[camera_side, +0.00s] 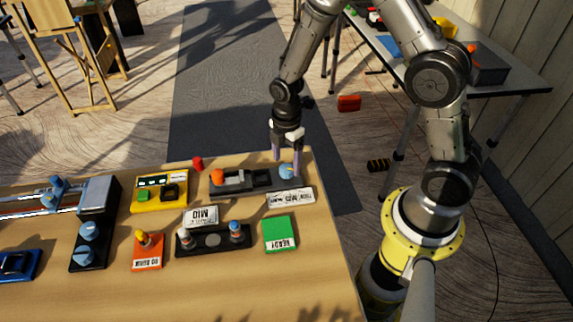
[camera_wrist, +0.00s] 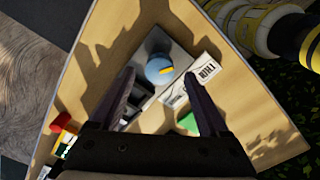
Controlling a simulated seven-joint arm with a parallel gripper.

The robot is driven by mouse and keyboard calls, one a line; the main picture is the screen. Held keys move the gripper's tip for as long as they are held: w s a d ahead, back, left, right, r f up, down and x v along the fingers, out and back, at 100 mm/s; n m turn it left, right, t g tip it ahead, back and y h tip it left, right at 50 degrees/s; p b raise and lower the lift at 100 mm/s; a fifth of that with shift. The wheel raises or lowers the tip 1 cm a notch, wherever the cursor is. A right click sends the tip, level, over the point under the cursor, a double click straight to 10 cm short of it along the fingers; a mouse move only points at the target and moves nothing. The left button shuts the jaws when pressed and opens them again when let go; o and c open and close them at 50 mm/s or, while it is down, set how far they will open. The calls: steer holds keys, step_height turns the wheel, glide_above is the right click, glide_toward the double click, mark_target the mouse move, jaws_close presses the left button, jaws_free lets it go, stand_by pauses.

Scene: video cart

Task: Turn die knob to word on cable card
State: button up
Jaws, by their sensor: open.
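A light blue round knob (camera_side: 286,171) sits at the right end of a dark grey panel (camera_side: 232,192). In the wrist view my gripper's fingers (camera_wrist: 163,76) stand either side of the knob. A white card (camera_side: 290,198) with partly legible upside-down print lies beside the panel; this card (camera_wrist: 192,82) is right of the knob in the wrist view.
Another white card (camera_side: 201,216) reads "MID" upside down, by a black base (camera_side: 213,242) with upright pegs. A green READY block (camera_side: 279,234), orange block (camera_side: 148,252) and yellow box (camera_side: 160,191) stand close by. A small red object (camera_side: 197,163) is near the table's back edge.

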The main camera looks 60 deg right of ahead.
steer(key=shift+f, duration=1.15)
jaws_close()
